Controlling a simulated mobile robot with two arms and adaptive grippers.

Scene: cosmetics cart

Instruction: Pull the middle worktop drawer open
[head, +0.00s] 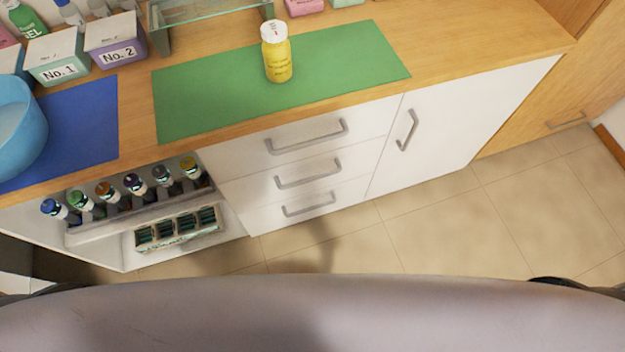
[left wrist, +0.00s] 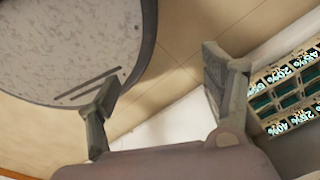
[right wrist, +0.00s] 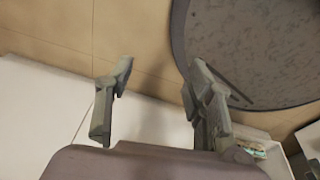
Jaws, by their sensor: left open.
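The white middle drawer (head: 258,188) sits under the worktop, between an upper drawer (head: 240,153) and a lower drawer (head: 262,216). Its front looks flush with the others, and its grey bar handle (head: 308,173) is free. Neither gripper shows in the head view. My left gripper (left wrist: 160,72) is open and empty, with floor and a white surface beyond its fingers. My right gripper (right wrist: 157,72) has its fingers apart with nothing between them, near a white cabinet surface. No drawer handle can be made out in either wrist view.
A white cupboard door (head: 450,125) is right of the drawers. An open shelf at left holds several bottles (head: 134,185) and a box of small cartons (head: 178,230), also in the left wrist view (left wrist: 285,90). A yellow bottle (head: 277,55) stands on the green mat (head: 200,100). Floor in front is clear.

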